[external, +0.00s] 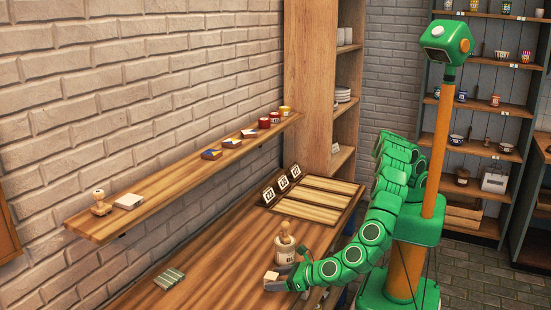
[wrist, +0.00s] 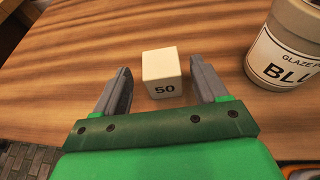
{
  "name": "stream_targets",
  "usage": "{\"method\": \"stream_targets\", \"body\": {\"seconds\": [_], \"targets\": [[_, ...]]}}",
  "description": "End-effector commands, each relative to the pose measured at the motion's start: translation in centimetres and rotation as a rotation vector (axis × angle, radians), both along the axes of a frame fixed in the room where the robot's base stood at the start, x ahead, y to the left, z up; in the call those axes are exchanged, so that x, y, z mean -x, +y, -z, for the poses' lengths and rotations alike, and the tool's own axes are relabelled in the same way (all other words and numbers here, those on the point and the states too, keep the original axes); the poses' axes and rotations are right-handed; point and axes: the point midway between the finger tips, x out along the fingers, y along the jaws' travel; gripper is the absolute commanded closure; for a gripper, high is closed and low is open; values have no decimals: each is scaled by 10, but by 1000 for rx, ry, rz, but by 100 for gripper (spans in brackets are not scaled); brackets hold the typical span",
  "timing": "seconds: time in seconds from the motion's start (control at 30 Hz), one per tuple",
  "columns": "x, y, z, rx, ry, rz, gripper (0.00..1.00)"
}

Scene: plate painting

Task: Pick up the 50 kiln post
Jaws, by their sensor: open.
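The 50 kiln post (wrist: 161,68) is a small cream block with "50" on its front face. It stands on the wooden table, and in the external view (external: 271,276) it shows at the end of my arm. My gripper (wrist: 160,80) is open, with one grey finger to the left of the post and one to the right. The post is between or just beyond the fingertips, with gaps visible on both sides. Neither finger appears to touch it.
A glaze pot (wrist: 290,45) labelled "BLU..." stands close to the right of my gripper; a wooden-handled object tops it in the external view (external: 286,252). A wooden rack (external: 318,195) with numbered cards is behind. A striped tile (external: 169,278) lies left. A wall shelf (external: 180,183) runs above.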

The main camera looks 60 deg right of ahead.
Motion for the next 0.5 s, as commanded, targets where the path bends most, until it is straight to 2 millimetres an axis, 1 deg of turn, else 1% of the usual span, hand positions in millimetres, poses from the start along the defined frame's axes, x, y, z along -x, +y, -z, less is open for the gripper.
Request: {"method": "stream_targets", "body": {"seconds": [0.1, 0.2, 0.33, 0.5], "targets": [[-17, -1, 5, 2, 1, 5, 28], [-29, 0, 10, 2, 1, 4, 28], [-38, 2, 14, 1, 1, 2, 28], [-40, 2, 15, 0, 2, 2, 28]]}}
